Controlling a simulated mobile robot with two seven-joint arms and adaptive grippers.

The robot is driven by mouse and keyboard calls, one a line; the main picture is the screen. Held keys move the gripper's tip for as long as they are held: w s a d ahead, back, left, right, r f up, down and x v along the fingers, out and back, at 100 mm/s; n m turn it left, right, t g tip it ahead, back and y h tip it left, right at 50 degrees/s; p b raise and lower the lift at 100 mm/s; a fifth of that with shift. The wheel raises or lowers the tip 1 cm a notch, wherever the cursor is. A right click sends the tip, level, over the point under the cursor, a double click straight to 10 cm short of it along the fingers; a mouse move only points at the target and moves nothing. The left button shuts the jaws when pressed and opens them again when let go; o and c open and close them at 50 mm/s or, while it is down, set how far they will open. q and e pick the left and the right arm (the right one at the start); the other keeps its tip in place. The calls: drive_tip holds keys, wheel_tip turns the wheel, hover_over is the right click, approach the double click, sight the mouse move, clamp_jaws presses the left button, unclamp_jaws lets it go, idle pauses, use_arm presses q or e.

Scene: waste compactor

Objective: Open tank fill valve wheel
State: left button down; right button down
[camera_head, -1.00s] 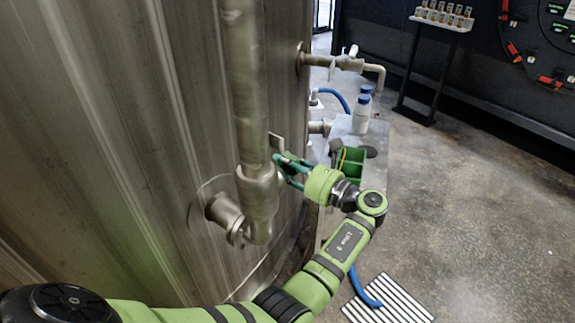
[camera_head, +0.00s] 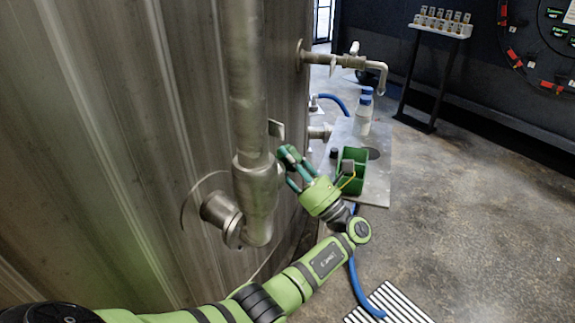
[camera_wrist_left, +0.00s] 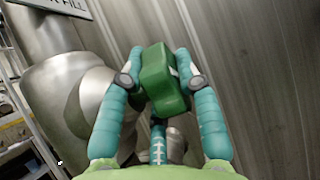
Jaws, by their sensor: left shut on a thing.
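A thick steel pipe (camera_head: 258,185) with a bulging valve body runs down in front of the metal tank (camera_head: 120,130). My left gripper (camera_head: 288,158) is just right of the pipe, with its teal fingers pointing up and left. In the left wrist view, the fingertips of my left gripper (camera_wrist_left: 163,75) are shut on both sides of a green block-shaped handle (camera_wrist_left: 163,85), which looks like the tank fill valve wheel. The pipe (camera_wrist_left: 75,85) stands close to its left. A sign plate ending in "ILL" (camera_wrist_left: 62,5) is partly cut off. My right gripper is out of view.
A small metal table (camera_head: 377,180) to the right holds a green bin (camera_head: 352,172) and a white bottle with a blue cap (camera_head: 364,115). A tap pipe (camera_head: 335,60) juts from the tank above. A blue hose (camera_head: 356,280) hangs below. The floor (camera_head: 470,200) at right is clear.

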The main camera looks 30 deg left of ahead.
use_arm(q)
drive_tip(key=shift+w+r, duration=0.1)
drive_tip(key=shift+r, duration=0.4)
drive_tip(key=c, duration=0.9)
unclamp_jaws()
drive_tip(key=shift+d+f, duration=0.25)
drive_tip(key=shift+f, duration=0.15)
drive_tip(key=shift+v, duration=3.4)
